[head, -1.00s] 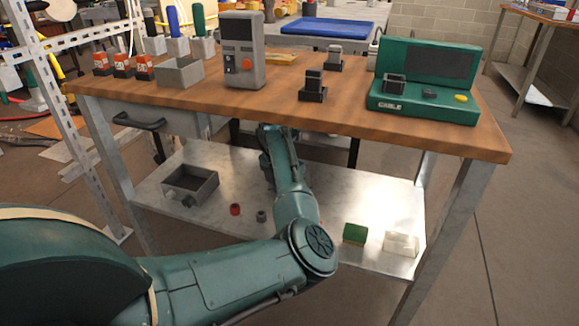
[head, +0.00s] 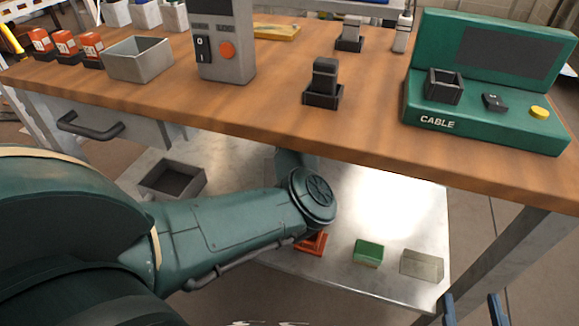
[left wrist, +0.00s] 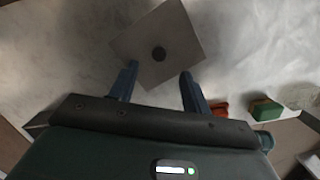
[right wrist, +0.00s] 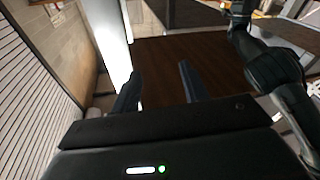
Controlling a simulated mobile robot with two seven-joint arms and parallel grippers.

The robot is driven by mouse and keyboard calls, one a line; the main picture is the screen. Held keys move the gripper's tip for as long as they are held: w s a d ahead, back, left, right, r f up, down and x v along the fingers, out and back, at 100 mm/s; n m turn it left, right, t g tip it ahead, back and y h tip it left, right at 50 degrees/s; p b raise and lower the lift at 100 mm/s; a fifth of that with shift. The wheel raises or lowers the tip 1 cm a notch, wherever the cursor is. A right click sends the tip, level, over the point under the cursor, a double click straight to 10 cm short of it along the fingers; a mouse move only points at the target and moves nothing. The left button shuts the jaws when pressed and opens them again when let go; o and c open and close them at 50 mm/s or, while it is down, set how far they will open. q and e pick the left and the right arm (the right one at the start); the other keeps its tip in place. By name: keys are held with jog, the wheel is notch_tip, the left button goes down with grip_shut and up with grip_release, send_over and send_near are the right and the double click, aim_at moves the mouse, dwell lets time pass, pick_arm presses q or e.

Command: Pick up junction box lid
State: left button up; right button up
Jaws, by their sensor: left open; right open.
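In the left wrist view a flat grey square plate with a dark round spot in its middle, which looks like the junction box lid (left wrist: 177,27), lies on the pale metal surface. My left gripper (left wrist: 158,76) is open, its two blue fingers over the plate's near part with nothing clamped between them. I cannot tell whether they touch it. In the head view the left gripper and the plate are hidden by my arm and the workbench. My right gripper (head: 470,300) is open and empty at the lower right of the head view, and its fingers show in the right wrist view (right wrist: 158,75).
The wooden bench top (head: 210,110) overhangs the metal lower shelf (head: 400,205). On the shelf are an open grey box (head: 150,181), an orange piece (head: 316,243), a green block (head: 368,251) and a pale block (head: 422,263). A green CABLE station (head: 420,110) stands on top.

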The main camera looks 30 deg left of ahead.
pick_arm(q)
jog(key=f+b, duration=0.1)
jog(key=f, duration=0.1)
jog(key=f+b, duration=0.1)
jog(key=f, duration=0.1)
jog(key=f+b, duration=0.1)
jog(key=f, duration=0.1)
jog(key=shift+w+d+f+b, duration=0.1)
jog(key=shift+w+f+b, duration=0.05)
jog(key=shift+w+b, duration=0.2)
jog(key=shift+w+f, duration=0.1)
jog(key=shift+f, duration=0.35)
pick_arm(e)
jog(key=shift+w+a+m+y, duration=0.1)
jog(key=shift+a+m+y, duration=0.2)
jog(key=shift+m, duration=0.2)
pick_arm(q)
jog(key=shift+r, duration=0.1)
grip_shut()
